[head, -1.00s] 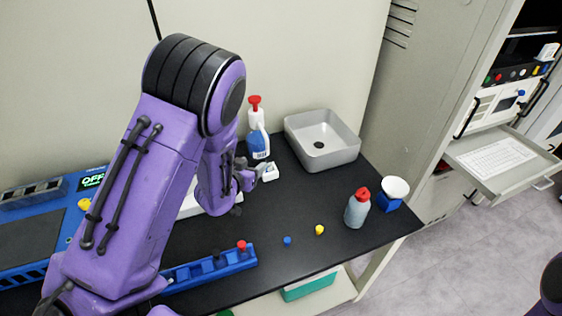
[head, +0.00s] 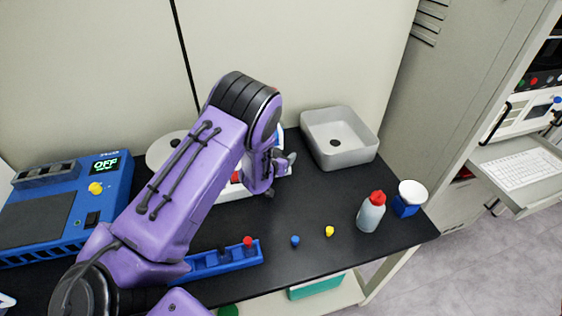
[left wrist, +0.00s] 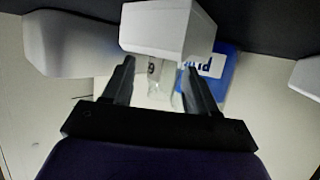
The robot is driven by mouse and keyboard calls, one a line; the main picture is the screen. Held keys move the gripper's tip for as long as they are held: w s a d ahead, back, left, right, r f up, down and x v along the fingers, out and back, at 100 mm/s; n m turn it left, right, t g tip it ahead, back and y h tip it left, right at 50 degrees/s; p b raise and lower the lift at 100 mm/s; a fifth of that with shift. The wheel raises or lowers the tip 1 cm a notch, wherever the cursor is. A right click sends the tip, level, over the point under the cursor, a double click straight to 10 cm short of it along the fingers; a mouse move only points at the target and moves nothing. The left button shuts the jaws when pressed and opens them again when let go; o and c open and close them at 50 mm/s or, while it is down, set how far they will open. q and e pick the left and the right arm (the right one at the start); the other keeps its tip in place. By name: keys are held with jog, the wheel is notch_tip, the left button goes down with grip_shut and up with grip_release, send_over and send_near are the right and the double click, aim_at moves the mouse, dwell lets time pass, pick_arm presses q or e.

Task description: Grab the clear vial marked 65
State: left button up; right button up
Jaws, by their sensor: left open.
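In the left wrist view, a clear vial (left wrist: 158,88) with a white label lies between the two dark fingers of my left gripper (left wrist: 159,66). Part of one digit, like a 6 or 9, shows on the label; the rest of the marking is not readable. The fingers are open, one on each side of the vial, and I cannot tell whether they touch it. In the head view my left gripper (head: 284,164) is low over the back of the black bench, left of the sink. The vial cannot be made out there.
A blue-labelled item (left wrist: 216,72) and white blocky shapes (left wrist: 168,30) crowd the fingers. A grey sink (head: 340,155) stands to the right. A red-capped bottle (head: 371,213), blue rack (head: 220,262) and blue device (head: 92,215) stand on the bench.

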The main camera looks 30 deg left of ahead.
pick_arm(q)
jog(key=shift+w+f, duration=0.15)
jog(key=shift+w, duration=0.05)
jog(key=shift+s, duration=0.1)
grip_shut()
